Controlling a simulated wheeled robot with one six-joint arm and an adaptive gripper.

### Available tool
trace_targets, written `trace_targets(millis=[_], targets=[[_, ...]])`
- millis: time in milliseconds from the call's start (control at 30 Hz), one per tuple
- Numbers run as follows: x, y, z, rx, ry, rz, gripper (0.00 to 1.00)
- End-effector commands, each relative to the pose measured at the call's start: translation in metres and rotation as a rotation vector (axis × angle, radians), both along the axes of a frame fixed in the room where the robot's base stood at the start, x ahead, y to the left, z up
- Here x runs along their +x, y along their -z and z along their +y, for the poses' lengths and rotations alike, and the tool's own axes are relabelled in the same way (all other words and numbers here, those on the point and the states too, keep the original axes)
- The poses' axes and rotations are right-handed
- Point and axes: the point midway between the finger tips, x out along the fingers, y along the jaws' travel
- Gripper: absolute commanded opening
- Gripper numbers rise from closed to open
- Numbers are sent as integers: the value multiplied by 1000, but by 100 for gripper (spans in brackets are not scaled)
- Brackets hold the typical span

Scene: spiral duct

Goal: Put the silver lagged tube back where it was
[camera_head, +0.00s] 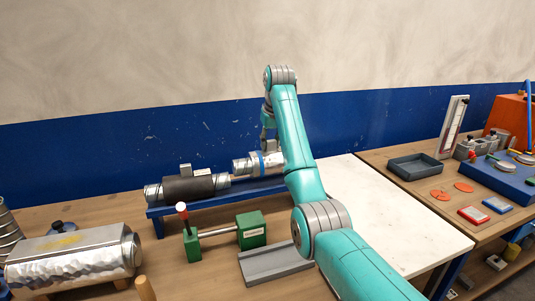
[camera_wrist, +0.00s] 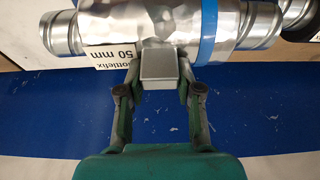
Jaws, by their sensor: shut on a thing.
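The silver lagged tube (camera_head: 244,167) has crinkled silver lagging, bare metal ends and a blue band. In the wrist view the silver lagged tube (camera_wrist: 110,30) lies across the top, with a white label reading "50 mm". My gripper (camera_wrist: 160,68) is shut on the grey block fixed to its side. In the head view my gripper (camera_head: 268,142) is partly hidden by my arm. The tube is over the right part of a long blue rack (camera_head: 215,200), roughly level. I cannot tell whether it touches the rack. My arm hides the rack's right end.
A black-lagged tube (camera_head: 188,189) lies on the rack close to the silver tube's left end. In front stand a green clamp fixture (camera_head: 250,229) and a grey channel (camera_head: 272,265). A large silver-wrapped piece (camera_head: 70,262) is front left. A white board (camera_head: 395,215) lies clear at right.

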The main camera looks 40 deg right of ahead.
Motion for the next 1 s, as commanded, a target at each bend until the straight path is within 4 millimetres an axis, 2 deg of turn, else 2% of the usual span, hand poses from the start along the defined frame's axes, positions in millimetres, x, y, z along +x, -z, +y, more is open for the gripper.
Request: trace_targets(millis=[267,667,700,767,800,1000], targets=[[-11,35,-5,1,2,0,0],[-11,40,-6,0,2,0,0],[-11,40,-6,1,2,0,42],[-11,40,-6,1,2,1,57],[-11,40,-6,1,2,1,60],[-11,40,-6,1,2,1,60]])
